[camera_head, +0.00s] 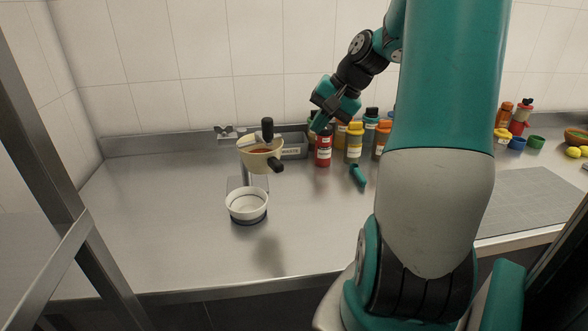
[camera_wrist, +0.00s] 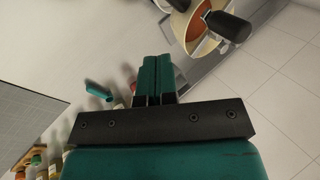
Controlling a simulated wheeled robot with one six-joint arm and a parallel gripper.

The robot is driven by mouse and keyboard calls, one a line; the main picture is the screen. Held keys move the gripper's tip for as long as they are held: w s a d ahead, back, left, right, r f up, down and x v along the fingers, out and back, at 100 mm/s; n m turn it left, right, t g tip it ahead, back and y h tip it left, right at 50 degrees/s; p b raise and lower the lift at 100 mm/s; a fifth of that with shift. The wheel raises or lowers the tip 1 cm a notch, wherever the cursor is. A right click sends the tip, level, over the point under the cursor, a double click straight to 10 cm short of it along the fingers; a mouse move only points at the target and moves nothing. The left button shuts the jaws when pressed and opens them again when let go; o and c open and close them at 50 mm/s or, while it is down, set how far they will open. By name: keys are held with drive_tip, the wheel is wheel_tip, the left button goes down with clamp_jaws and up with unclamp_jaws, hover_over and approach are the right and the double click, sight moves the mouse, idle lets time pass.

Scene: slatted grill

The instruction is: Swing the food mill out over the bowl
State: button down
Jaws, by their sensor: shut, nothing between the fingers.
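The food mill (camera_head: 258,163) is a cream pan with reddish-brown contents, a black upright knob and a dark handle pointing to the lower right. It sits on a metal post above the counter. The white bowl (camera_head: 247,207) with a dark base stands on the counter in front of the post, lower than the mill. I cannot tell how far the mill overlaps it. My gripper (camera_head: 316,123) is in the air right of the mill and apart from it, shut and empty. In the wrist view the closed fingers (camera_wrist: 156,74) show, with part of the mill (camera_wrist: 181,32) beyond them.
A red bottle (camera_head: 323,147), a yellow bottle (camera_head: 353,143) and several others stand behind and below my gripper. A grey bin (camera_head: 293,143) is behind the mill. A small teal object (camera_head: 358,175) lies on the counter. The counter left of the bowl is clear.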

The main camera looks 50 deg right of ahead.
drive_tip(key=s+d+f+n+y+b, duration=0.1)
drive_tip(key=s+d+f+n+b, duration=0.15)
drive_tip(key=n, duration=0.65)
drive_tip(key=w+a+f+p, duration=0.4)
drive_tip(key=w+a+f, duration=0.2)
drive_tip(key=f, duration=0.1)
drive_tip(key=shift+w+a+t, duration=0.15)
drive_tip(key=shift+w+t, duration=0.1)
drive_tip(key=shift+t, duration=0.15)
